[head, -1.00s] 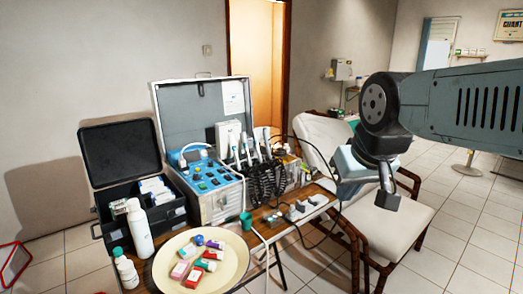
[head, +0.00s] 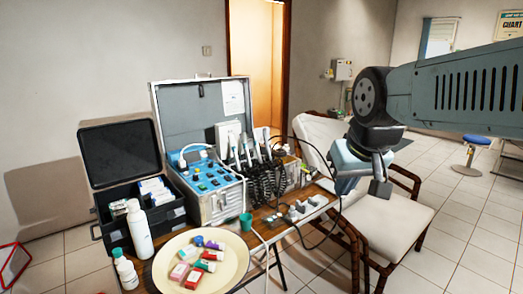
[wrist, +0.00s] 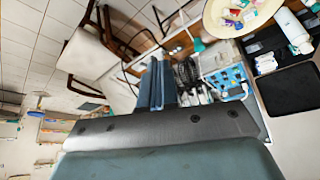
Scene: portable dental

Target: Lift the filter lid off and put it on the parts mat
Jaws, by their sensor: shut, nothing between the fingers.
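My gripper (head: 380,188) hangs in the air at the right in the head view, in front of the padded chair and to the right of the table. In the wrist view its two blue-grey fingers (wrist: 156,85) are together with nothing between them. Several small grey and white parts (head: 300,210) lie at the table's right end, left of my gripper. A small amber-and-clear unit (head: 292,172) stands beside the dental case. I cannot tell which piece is the filter lid. I cannot make out the parts mat for certain.
The wooden table holds an open dental case (head: 215,200), a black case (head: 150,215), a white bottle (head: 139,230), a green cup (head: 246,222) and a round tray (head: 238,262) of small boxes. A padded chair (head: 395,220) stands at right.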

